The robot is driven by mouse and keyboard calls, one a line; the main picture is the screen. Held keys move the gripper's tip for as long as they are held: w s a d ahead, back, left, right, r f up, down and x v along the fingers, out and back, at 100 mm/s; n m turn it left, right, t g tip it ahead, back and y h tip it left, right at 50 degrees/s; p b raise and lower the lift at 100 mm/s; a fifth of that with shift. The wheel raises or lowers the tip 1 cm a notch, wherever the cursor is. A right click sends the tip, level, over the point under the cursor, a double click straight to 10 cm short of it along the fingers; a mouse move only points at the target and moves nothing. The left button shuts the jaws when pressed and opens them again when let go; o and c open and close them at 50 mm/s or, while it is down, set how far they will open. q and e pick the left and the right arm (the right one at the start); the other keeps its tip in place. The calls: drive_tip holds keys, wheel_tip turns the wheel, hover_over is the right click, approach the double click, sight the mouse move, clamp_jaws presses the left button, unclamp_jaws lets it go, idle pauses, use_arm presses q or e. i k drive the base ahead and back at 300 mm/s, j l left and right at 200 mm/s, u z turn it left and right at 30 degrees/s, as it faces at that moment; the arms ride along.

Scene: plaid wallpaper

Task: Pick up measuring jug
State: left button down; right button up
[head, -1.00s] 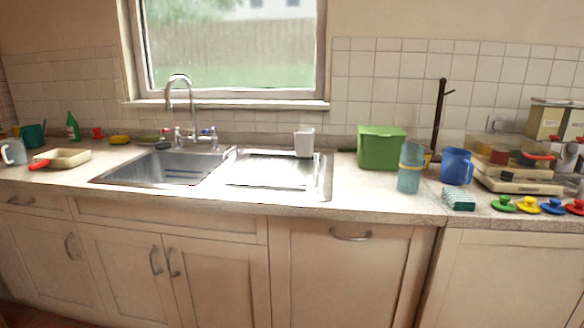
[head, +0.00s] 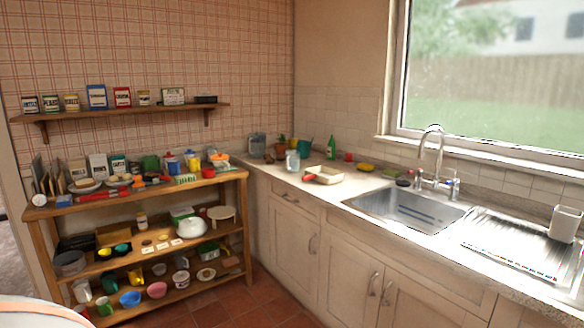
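A small clear jug-like vessel (head: 292,161) stands on the left part of the counter in the head view, beside a cream pan with a red handle. A larger clear bluish container (head: 257,145) stands farther back, near the corner. Both are small in the picture, and I cannot tell for sure which is the measuring jug. Neither of my grippers is in view.
The counter (head: 335,190) holds a cream pan (head: 323,175), a green bottle (head: 331,148) and a sink (head: 405,210). A crowded wooden shelf unit (head: 150,210) stands at left, under a wall shelf (head: 120,112). Tiled floor (head: 265,300) shows clear before the cupboards. A pale rounded edge (head: 40,312) shows at bottom left.

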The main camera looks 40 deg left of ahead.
sight(293, 158)
drive_tip(key=u, duration=1.25)
